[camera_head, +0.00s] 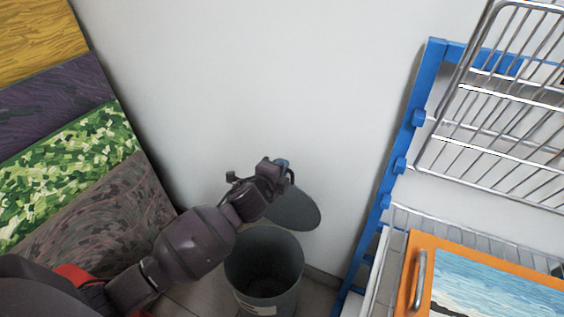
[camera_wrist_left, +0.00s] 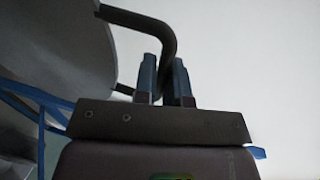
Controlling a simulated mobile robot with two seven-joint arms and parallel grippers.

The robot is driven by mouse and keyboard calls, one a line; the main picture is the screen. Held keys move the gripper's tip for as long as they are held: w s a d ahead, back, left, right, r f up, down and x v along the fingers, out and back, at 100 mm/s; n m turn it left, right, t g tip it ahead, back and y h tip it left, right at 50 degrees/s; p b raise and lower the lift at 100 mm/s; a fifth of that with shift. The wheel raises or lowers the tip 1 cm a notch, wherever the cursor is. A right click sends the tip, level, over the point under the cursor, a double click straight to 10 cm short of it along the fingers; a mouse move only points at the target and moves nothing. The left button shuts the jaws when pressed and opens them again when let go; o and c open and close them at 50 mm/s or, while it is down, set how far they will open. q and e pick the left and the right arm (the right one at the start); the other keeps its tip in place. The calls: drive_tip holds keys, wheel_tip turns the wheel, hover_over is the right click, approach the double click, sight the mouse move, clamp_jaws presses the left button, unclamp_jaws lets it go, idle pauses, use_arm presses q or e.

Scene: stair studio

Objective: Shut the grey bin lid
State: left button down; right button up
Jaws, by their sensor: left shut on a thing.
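The grey bin (camera_head: 264,270) stands on the floor by the wall, its mouth uncovered and its inside dark. Its round grey lid (camera_head: 296,212) is raised and tilted above the bin's rear rim. My left gripper (camera_head: 280,168) is at the lid's upper edge in the head view and hides part of it. In the left wrist view my left gripper (camera_wrist_left: 163,82) has its two fingers closed around a dark bent handle (camera_wrist_left: 160,28). The lid's underside or face (camera_wrist_left: 60,45) fills the upper left there. My right gripper is in neither view.
A blue-framed rack (camera_head: 387,185) with wire shelves (camera_head: 500,130) stands to the right of the bin. An orange-framed panel (camera_head: 412,275) lies at lower right. Several patterned panels (camera_head: 70,150) lean at left. The white wall (camera_head: 270,80) behind is bare.

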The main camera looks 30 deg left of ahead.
use_arm(q)
drive_tip(key=s+f+b, duration=0.1)
drive_tip(key=s+f, duration=0.2)
drive_tip(key=s, duration=0.4)
drive_tip(key=s+f+t+b, duration=0.1)
drive_tip(key=s+f, duration=0.1)
drive_tip(key=s, duration=0.6)
drive_tip(key=shift+s+d+f, duration=0.2)
drive_tip(key=shift+d+f, duration=0.2)
drive_tip(key=shift+d, duration=0.05)
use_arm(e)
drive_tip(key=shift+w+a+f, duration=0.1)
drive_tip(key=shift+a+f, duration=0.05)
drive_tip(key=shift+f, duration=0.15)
use_arm(q)
drive_tip(key=c, duration=1.2)
unclamp_jaws()
drive_tip(key=shift+w, duration=0.1)
drive_tip(key=shift+r, duration=0.1)
drive_tip(key=s, duration=0.7)
drive_tip(key=s+p, duration=0.1)
drive_tip(key=s, duration=0.2)
drive_tip(key=shift+s+d+r, duration=0.3)
drive_tip(key=shift+s+r, duration=0.1)
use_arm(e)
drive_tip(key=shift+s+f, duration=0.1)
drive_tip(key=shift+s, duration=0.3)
